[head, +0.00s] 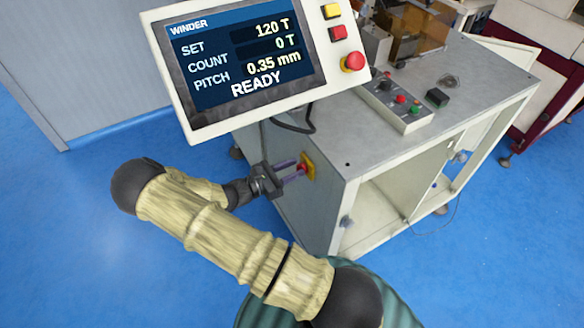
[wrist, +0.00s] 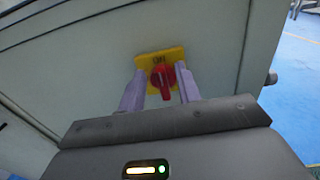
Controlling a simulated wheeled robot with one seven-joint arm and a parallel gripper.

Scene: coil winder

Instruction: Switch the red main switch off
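The red main switch (wrist: 163,77) is a rotary knob on a yellow plate (wrist: 144,62), on the side panel of the winder cabinet. Its grip bar points down in the wrist view; small lettering above it is too blurred to read surely. In the head view the switch (head: 303,168) is at the cabinet's left side. My gripper (wrist: 160,90) faces it with its two lavender fingers apart, one on each side of the knob. I see a gap between each finger and the knob. In the head view my gripper (head: 293,168) reaches the plate from the left.
The winder's display (head: 245,70) is lit and reads READY, above my gripper. A red mushroom button (head: 354,62) is on its frame. A cable (head: 308,122) hangs near the switch. A control box (head: 398,104) is on the cabinet top. Blue floor is free at the left.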

